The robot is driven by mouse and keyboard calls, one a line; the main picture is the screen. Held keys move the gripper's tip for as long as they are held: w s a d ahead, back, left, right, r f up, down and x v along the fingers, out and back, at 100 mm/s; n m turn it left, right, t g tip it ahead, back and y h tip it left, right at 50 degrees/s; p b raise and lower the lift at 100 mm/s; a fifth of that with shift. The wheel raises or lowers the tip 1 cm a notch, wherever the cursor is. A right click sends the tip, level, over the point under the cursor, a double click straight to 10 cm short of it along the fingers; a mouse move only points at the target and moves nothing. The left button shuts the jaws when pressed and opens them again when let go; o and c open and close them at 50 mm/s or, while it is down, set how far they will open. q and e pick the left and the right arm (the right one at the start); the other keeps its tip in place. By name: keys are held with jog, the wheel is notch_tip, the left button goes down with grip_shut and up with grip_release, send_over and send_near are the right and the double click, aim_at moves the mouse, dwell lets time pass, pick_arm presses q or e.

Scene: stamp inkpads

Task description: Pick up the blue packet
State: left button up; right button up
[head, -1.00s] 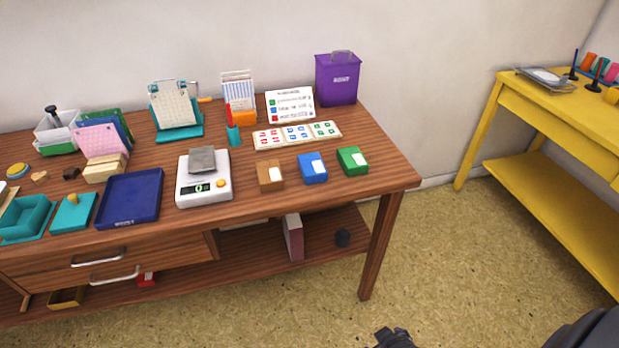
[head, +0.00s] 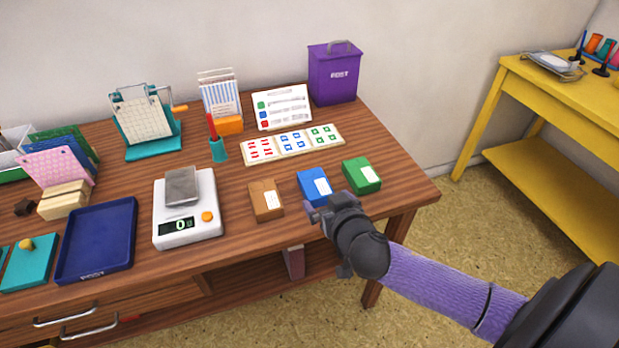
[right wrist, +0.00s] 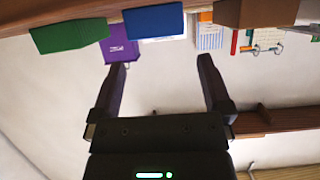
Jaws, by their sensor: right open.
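The blue packet (head: 313,186) lies on the wooden table with a white label on it, between a brown packet (head: 265,200) and a green packet (head: 361,176). In the head view my right gripper (head: 318,208) is at its front edge, covering a little of it. In the right wrist view, which looks upside down, the blue packet (right wrist: 155,22) is beyond the fingertips. The two fingers of my right gripper (right wrist: 160,62) are apart with nothing between them. Whether the gripper touches the packet cannot be told. My left gripper is not in view.
A scale (head: 187,222) and a dark blue tray (head: 97,240) stand to the left. Stamp cards (head: 293,143), a sign (head: 283,107) and a purple post box (head: 334,72) are behind. A yellow table (head: 560,105) stands apart at the right.

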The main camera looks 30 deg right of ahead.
aim_at(319, 191)
jog(key=b+x, duration=0.2)
jog(key=x, duration=0.1)
jog(key=b+x, duration=0.1)
jog(key=x, duration=0.3)
jog(key=shift+d+f+b, duration=0.2)
jog(key=shift+f+b, duration=0.2)
jog(key=shift+w+r, duration=0.1)
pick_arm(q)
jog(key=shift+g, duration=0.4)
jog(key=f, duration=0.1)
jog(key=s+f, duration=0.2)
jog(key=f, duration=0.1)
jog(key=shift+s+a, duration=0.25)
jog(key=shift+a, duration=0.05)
pick_arm(e)
jog(key=c, duration=0.5)
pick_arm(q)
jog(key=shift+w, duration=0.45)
pick_arm(e)
jog(key=c, duration=0.5)
